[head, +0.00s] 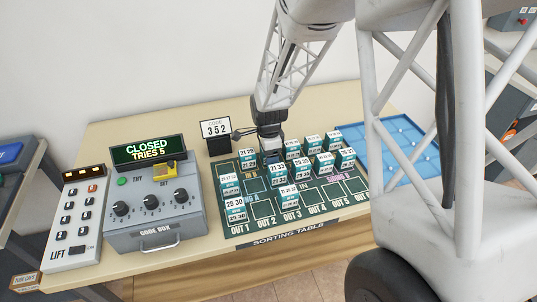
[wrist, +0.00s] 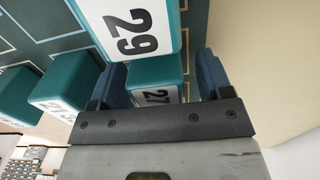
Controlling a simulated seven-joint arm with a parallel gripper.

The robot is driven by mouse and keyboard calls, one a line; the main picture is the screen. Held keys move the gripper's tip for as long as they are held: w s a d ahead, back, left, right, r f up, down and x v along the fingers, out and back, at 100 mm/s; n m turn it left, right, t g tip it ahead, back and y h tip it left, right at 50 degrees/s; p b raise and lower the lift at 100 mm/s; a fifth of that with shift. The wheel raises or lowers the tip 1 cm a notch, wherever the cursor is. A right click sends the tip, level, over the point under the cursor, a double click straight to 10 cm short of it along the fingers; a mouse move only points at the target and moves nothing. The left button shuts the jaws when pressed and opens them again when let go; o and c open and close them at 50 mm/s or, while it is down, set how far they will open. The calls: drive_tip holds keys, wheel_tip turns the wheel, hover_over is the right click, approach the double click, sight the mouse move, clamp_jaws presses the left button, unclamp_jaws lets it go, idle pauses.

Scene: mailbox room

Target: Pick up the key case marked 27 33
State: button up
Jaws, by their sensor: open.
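Several teal key cases with white labels stand on the green sorting board (head: 263,210). In the wrist view, a teal case (wrist: 145,68) sits between the two blue fingers of my gripper (wrist: 161,78). Its label shows 27; the rest is hidden by the gripper's dark bar, so I cannot tell whether it reads 27 33. My gripper is open, with a finger on either side of this case. In the head view my gripper (head: 270,147) is low over the back row of the board, hiding what is directly under it.
A case marked 29 (wrist: 130,28) stands close to the fingers. Another case (wrist: 60,92) is at left. The code box (head: 155,218) is further left; a blue tray (head: 400,145) lies right.

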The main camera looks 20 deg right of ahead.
drive_tip(key=shift+c, duration=0.4)
drive_tip(key=c, duration=1)
drive_tip(key=shift+o, duration=0.2)
drive_tip(key=shift+r, duration=0.15)
drive_tip(key=shift+r, duration=4.85)
